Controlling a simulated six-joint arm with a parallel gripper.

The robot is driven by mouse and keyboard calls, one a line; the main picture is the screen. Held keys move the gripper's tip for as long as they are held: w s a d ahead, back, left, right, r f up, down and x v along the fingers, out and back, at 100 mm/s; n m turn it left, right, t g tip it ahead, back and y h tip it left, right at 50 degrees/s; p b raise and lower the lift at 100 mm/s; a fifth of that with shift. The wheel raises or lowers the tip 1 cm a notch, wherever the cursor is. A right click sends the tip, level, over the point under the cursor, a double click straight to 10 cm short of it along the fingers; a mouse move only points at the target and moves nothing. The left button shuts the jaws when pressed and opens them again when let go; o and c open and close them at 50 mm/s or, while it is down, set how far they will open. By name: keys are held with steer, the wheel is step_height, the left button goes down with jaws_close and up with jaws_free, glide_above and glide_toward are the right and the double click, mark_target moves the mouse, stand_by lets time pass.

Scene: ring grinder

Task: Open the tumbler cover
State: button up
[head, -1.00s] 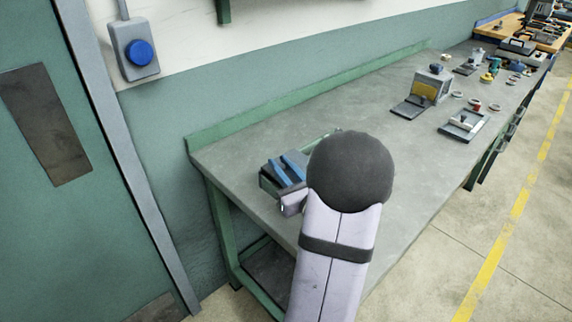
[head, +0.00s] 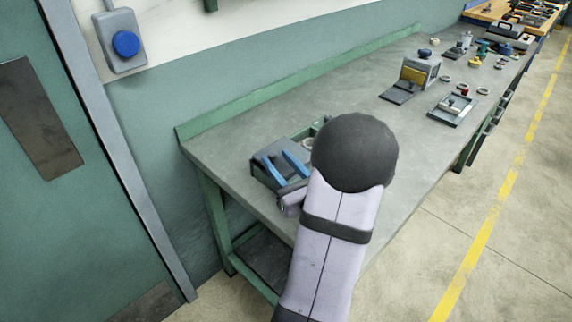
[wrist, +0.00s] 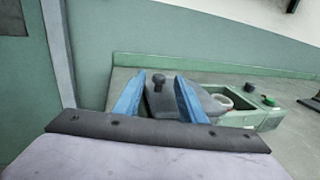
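The tumbler (wrist: 240,118) is a green box on the near-left end of the bench. Its grey cover (wrist: 160,102) carries a dark knob (wrist: 158,80) on top. To the right of the cover an opening shows a pale ring (wrist: 222,101) inside. In the head view the cover (head: 279,163) lies under my fingers, and my arm hides much of the tumbler. My gripper (wrist: 159,90) is open, its two blue fingers wide apart, with the knob showing between them. It also shows in the head view (head: 275,157). I cannot tell whether the fingers touch the cover.
A dark knob (wrist: 250,87) and a green button (wrist: 268,101) sit right of the opening. Farther along the bench (head: 240,140) stand a grey-yellow machine (head: 420,72), a tray fixture (head: 452,110) and small parts. A wall and green ledge run behind. The bench middle is clear.

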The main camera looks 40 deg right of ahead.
steer(key=s+p, duration=0.1)
steer(key=p, duration=0.2)
steer(key=shift+s+a+r, duration=0.15)
steer(key=shift+s+r, duration=0.15)
steer(key=shift+s, duration=0.1)
steer(key=p, duration=0.2)
steer(key=s+p, duration=0.1)
steer(key=p, duration=0.1)
steer(key=shift+s+a+f+p, duration=0.15)
steer(key=shift+s+a+p, duration=0.1)
steer(key=shift+p, duration=0.1)
steer(key=shift+f, duration=0.1)
steer(key=shift+a, duration=0.15)
